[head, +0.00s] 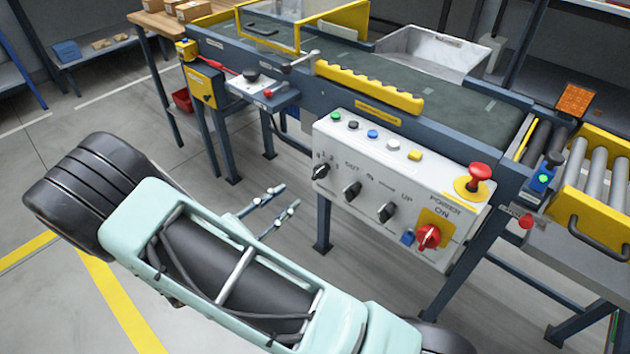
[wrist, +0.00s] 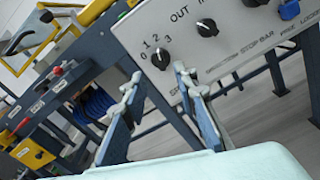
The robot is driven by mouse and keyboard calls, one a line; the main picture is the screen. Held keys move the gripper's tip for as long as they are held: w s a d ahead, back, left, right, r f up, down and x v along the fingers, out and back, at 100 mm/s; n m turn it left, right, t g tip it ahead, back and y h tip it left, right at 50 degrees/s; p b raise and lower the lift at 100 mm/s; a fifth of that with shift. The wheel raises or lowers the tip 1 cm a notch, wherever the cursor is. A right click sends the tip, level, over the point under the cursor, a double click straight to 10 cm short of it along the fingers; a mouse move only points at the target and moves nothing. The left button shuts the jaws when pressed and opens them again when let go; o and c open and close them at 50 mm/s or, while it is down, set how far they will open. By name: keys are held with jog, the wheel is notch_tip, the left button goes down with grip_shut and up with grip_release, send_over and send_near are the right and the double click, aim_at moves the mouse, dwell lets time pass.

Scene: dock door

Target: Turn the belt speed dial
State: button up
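The belt speed dial (head: 320,171) is a black knob at the left end of the light grey control panel (head: 375,215). In the wrist view the dial (wrist: 160,58) shows the numbers 0 to 3 around it, and a partly hidden label below begins "SPE". My gripper (head: 288,197) is open and empty, to the left of and a little below the panel in the head view. In the wrist view its two fingers (wrist: 157,76) stand apart, with their tips just below and either side of the dial in the picture. No contact with the dial shows.
Two similar black knobs, OUT/IN (head: 352,190) and UP (head: 387,212), sit right of the dial. A red power switch (head: 428,236) and a red mushroom button (head: 479,174) are farther right. Several coloured buttons line the panel top. Blue table legs (head: 323,225) stand below.

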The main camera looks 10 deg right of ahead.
aim_at(315, 175)
jog(key=b+x, duration=0.2)
jog(key=x, duration=0.7)
jog(key=shift+w+d, duration=0.25)
jog(key=shift+d, duration=0.05)
grip_shut()
